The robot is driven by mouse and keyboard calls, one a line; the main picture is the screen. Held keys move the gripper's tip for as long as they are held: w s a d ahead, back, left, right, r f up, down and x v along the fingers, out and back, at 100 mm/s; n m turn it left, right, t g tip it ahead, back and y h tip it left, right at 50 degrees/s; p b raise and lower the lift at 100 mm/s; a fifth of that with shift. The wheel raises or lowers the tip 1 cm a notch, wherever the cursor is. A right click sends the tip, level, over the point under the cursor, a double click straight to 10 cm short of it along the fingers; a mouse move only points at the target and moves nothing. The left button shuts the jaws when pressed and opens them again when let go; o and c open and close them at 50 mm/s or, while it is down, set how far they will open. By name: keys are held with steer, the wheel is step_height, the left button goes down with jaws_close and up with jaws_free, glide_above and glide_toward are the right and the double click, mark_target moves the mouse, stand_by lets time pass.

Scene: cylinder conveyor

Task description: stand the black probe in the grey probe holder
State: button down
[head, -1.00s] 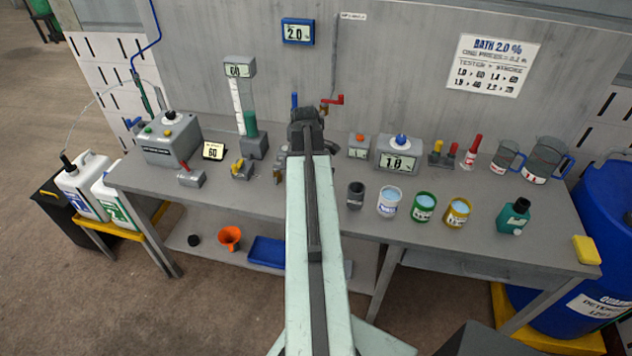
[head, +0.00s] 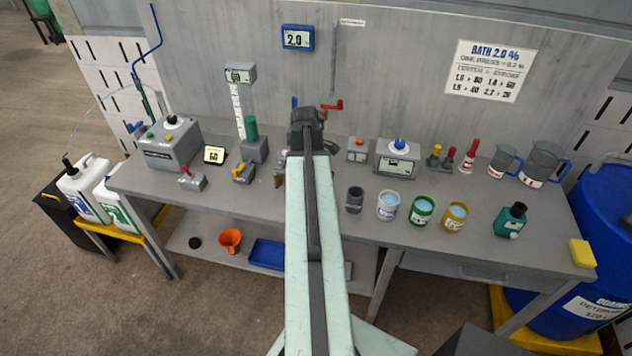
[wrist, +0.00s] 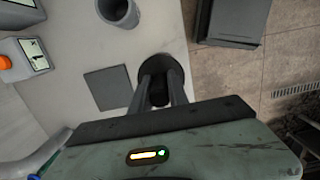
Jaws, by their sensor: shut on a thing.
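My gripper (wrist: 160,92) shows in the wrist view, shut on the black probe (wrist: 157,68). I see the probe nearly end-on, as a dark round shape between and beyond the fingertips. Its lower part and exact tilt are hidden. The grey probe holder (wrist: 118,12) is an open, hollow cylinder at the top of the wrist view, apart from the probe, up and to its left. In the head view the holder (head: 354,199) stands upright on the bench, right of my arm. My arm hides the gripper and probe there.
The tester (head: 398,158) and a small orange-button box (head: 358,149) stand behind the holder. White (head: 388,205), green (head: 422,210) and yellow (head: 455,216) cups stand to its right. A flat grey square (wrist: 108,88) lies left of the gripper. The bench edge is close on the right.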

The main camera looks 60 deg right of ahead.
steer(key=shift+r+p, duration=1.25)
steer(key=shift+r, duration=0.15)
steer(key=shift+r+p, duration=2.5)
steer(key=shift+f, duration=0.15)
